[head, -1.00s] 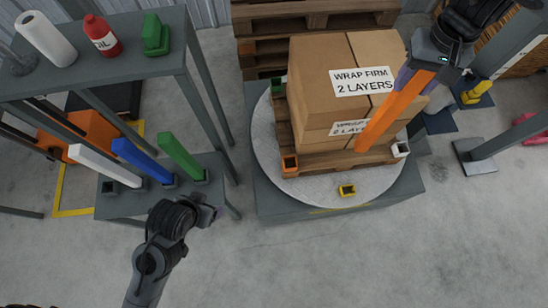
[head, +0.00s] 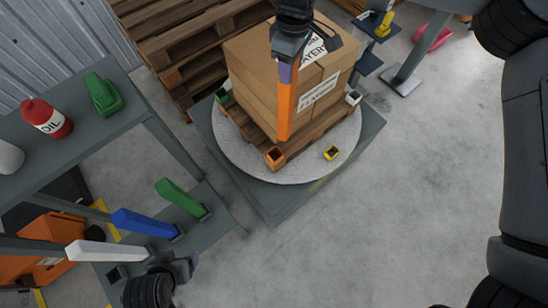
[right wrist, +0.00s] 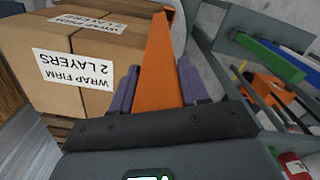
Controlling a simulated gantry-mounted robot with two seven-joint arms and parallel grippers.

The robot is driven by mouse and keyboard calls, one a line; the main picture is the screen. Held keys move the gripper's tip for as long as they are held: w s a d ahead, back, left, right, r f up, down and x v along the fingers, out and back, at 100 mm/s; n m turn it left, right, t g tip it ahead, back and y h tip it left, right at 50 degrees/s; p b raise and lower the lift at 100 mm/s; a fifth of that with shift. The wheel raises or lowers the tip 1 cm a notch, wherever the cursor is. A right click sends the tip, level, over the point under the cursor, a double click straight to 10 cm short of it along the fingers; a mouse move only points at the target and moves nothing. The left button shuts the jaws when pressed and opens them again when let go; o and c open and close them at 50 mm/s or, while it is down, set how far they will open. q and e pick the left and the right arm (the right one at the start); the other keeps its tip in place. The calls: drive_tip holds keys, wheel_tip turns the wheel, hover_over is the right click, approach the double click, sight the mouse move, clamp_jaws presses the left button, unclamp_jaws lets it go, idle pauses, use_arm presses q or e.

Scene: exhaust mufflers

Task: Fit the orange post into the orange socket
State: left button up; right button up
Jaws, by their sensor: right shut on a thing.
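The orange post (head: 285,104) hangs roughly upright in my right gripper (head: 286,68), in front of the boxes. In the right wrist view the purple fingers (right wrist: 160,88) are shut on the orange post (right wrist: 158,62), one on each side. The orange socket (head: 275,155) sits at the near corner of the pallet on the turntable. The post's lower end appears just above and slightly right of the socket, apart from it in the picture; the height gap is unclear. My left gripper (head: 182,266) is low at the left, near the rack; its fingers are not clear.
Stacked cartons (head: 262,82) stand on the pallet, close behind the post. A rack at the left holds green (head: 180,196), blue (head: 143,222) and white (head: 105,250) posts.

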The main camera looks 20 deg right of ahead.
sight(279, 85)
drive_tip(key=a+f+n, duration=0.1)
drive_tip(key=n, duration=0.3)
drive_tip(key=a+f+n, duration=0.1)
drive_tip(key=f+n, duration=0.1)
drive_tip(key=n, duration=0.2)
drive_tip(key=f+n, duration=0.2)
drive_tip(key=n, duration=0.2)
drive_tip(key=shift+a+f+n+p, duration=0.2)
drive_tip(key=shift+a+n+p, duration=0.1)
drive_tip(key=shift+a, duration=0.1)
use_arm(q)
drive_tip(key=shift+s+a+f+b, duration=0.1)
drive_tip(key=shift+a+f+b, duration=0.35)
drive_tip(key=shift+b, duration=0.4)
use_arm(e)
wheel_tip(279, 85, down, 10)
drive_tip(key=shift+f+n, duration=0.15)
drive_tip(key=shift+n, duration=0.25)
drive_tip(key=shift+f, duration=0.1)
drive_tip(key=o, duration=1.2)
